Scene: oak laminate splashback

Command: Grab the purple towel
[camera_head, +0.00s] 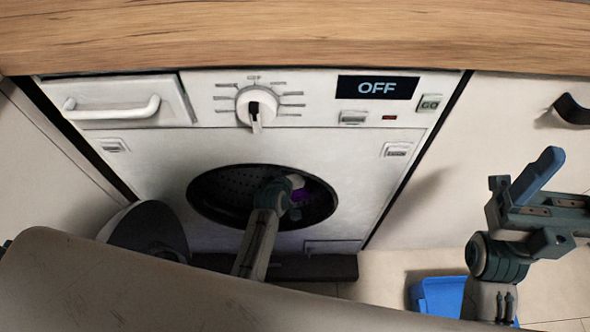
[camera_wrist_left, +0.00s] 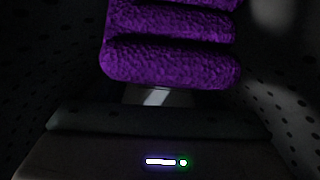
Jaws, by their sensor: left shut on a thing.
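In the left wrist view the towel (camera_wrist_left: 170,55) is bright purple, fluffy and folded in thick rolls, close in front of the gripper. My left gripper (camera_head: 294,197) reaches through the round opening and is shut on the towel; its fingertips are mostly hidden. My right gripper (camera_head: 538,177) is up at the right, outside the machine and away from the towel; its finger gap is not clear.
A dark round shape (camera_head: 148,232), perhaps the open door, is left of the drum opening (camera_head: 215,200). A blue bin (camera_head: 435,296) stands on the floor at lower right. The wooden counter (camera_head: 300,35) overhangs the machine. The display (camera_head: 377,87) reads OFF.

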